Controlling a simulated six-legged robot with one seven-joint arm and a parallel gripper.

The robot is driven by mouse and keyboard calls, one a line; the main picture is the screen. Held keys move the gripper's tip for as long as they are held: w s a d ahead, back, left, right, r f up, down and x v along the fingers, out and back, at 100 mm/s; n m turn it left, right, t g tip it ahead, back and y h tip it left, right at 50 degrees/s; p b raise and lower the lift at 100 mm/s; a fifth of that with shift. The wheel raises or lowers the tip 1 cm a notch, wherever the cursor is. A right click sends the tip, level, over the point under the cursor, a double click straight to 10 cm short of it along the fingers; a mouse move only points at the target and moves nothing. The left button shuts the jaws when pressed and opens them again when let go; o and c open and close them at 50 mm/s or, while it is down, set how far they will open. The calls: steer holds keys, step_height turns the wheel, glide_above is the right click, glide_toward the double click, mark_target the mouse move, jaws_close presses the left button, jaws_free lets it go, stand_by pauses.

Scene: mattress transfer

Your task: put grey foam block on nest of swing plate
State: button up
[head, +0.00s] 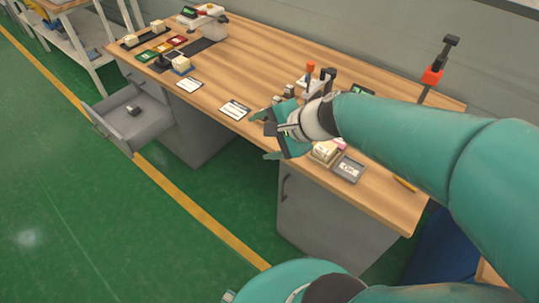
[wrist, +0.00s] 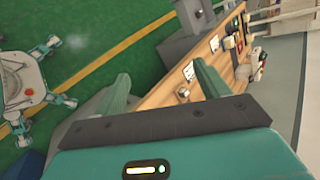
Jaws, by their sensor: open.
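A small dark grey block (head: 133,110), which looks like the foam block, lies in the open drawer at the left of the desk. The swing plate and its nest cannot be made out for sure. A fixture with an orange-red knob (head: 311,68) stands at the middle back of the desk, partly hidden by my arm. My gripper (head: 268,136) is open and empty near the desk's front edge, well to the right of the drawer. Its two spread fingers also show in the wrist view (wrist: 162,88), with nothing between them.
The grey drawer (head: 126,124) juts out over the green floor. The wooden desktop (head: 262,68) holds white cards (head: 235,110), coloured trays (head: 162,47) and a scale-like device at the back left. A pale block on a tray (head: 325,152) and a grey labelled box (head: 348,169) sit right of my gripper.

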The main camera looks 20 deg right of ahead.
steer(key=s+a+r+n+g+h, duration=0.2)
steer(key=s+r+n+h, duration=0.3)
steer(key=s+n, duration=0.4)
steer(key=a+n, duration=0.1)
steer(key=n, duration=0.5)
steer(key=shift+s+a, duration=0.2)
steer(key=shift+s, duration=0.1)
